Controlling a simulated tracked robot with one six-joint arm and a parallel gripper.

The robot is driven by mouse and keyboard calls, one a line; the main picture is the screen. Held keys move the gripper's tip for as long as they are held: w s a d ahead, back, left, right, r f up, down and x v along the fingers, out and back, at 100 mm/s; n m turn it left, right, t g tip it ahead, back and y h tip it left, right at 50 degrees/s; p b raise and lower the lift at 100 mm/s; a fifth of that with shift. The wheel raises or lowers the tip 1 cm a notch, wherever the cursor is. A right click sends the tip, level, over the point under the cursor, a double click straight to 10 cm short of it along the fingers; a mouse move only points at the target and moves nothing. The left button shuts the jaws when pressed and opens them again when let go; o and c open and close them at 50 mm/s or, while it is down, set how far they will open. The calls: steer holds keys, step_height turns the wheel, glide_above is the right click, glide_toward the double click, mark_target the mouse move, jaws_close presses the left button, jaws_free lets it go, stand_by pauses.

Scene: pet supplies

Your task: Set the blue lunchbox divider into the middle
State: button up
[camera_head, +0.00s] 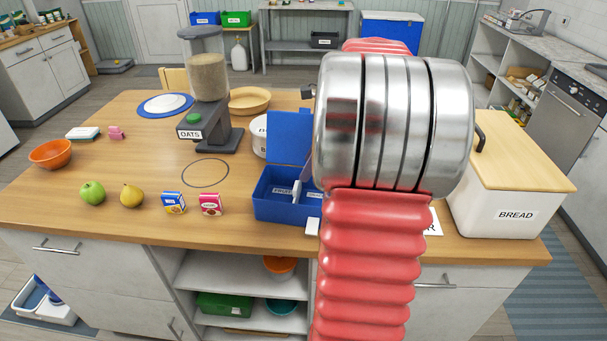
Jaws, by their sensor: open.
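The blue lunchbox (264,209) stands open near the front edge of the wooden table, with its lid (290,137) raised at the back. A pale upright piece (297,190) shows inside, near the middle of the visible part; it looks like a divider, but I cannot tell whether it is seated. Small labels show inside the box, too small to read fully. My arm covers the right part of the lunchbox.
Left of the lunchbox are two small cartons (173,203) (210,204), a pear (131,196), a green apple (92,192) and an orange bowl (52,154). An oats dispenser (207,90) stands behind. A bread bin (504,194) stands right of my arm.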

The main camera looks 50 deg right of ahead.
steer(key=v, duration=0.5)
steer(key=shift+s+r, duration=0.1)
steer(key=shift+r, duration=0.3)
step_height(320, 180, down, 4)
steer(key=s+n+h, duration=0.1)
steer(key=s+n, duration=0.1)
steer(key=n, duration=0.5)
steer(key=s+a+n, duration=0.2)
steer(key=a+n, duration=0.9)
steer(key=a, duration=0.8)
steer(key=s+a+n+t+h, duration=0.1)
steer(key=s+a+n, duration=0.2)
steer(key=a+n, duration=0.8)
steer(key=a, duration=0.7)
steer(key=shift+a+r+n+t, duration=0.15)
steer(key=shift+a+n+t, duration=0.15)
steer(key=shift+a, duration=0.05)
steer(key=shift+s, duration=0.15)
